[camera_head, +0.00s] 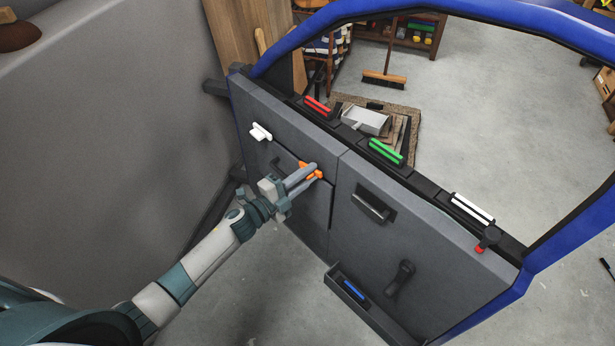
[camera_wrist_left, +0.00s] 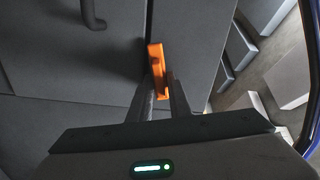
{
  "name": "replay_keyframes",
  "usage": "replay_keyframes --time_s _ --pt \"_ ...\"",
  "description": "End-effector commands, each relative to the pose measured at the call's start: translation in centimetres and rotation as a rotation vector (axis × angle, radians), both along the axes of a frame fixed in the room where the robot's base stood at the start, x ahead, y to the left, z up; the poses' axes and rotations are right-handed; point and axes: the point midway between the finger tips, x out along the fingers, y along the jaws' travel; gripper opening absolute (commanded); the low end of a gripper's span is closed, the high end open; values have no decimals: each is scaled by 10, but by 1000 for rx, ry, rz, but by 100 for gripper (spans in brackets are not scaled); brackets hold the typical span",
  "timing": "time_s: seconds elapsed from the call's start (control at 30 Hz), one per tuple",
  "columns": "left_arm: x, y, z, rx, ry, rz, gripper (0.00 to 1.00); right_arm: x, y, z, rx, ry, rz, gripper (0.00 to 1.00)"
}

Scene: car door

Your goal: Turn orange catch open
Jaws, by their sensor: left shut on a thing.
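The orange catch (camera_head: 311,170) sits on the grey inner panel of the car door (camera_head: 290,128), near the panel's upper middle. My left gripper (camera_head: 315,173) reaches it from the lower left and is shut on it. In the left wrist view the orange catch (camera_wrist_left: 156,62) stands between my two left fingers (camera_wrist_left: 161,100), with its upper part sticking out beyond the tips. Part of the catch is hidden by the fingers. My right gripper is not in view.
A white catch (camera_head: 261,132) and a dark pull handle are close by on the panel. Red (camera_head: 317,106), green (camera_head: 386,152) and white (camera_head: 472,209) pieces line the sill. A crank (camera_head: 401,278) and a tray with a blue piece (camera_head: 354,289) are lower right.

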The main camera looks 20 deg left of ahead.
Motion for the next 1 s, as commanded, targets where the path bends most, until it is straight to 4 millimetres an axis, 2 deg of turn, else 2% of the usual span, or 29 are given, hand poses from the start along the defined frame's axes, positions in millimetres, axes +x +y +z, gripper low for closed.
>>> replay_keyframes --time_s 0.4,0.93,0.97,1.0 --pt "-1 -1 -5 205 -117 -1 0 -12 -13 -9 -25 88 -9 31" --pt "-1 -1 -5 233 -133 -2 0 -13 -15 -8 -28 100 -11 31" --pt "-1 -1 -5 233 -133 -2 22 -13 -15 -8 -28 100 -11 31" --pt "-1 -1 -5 232 -132 -1 28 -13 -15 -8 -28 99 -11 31"
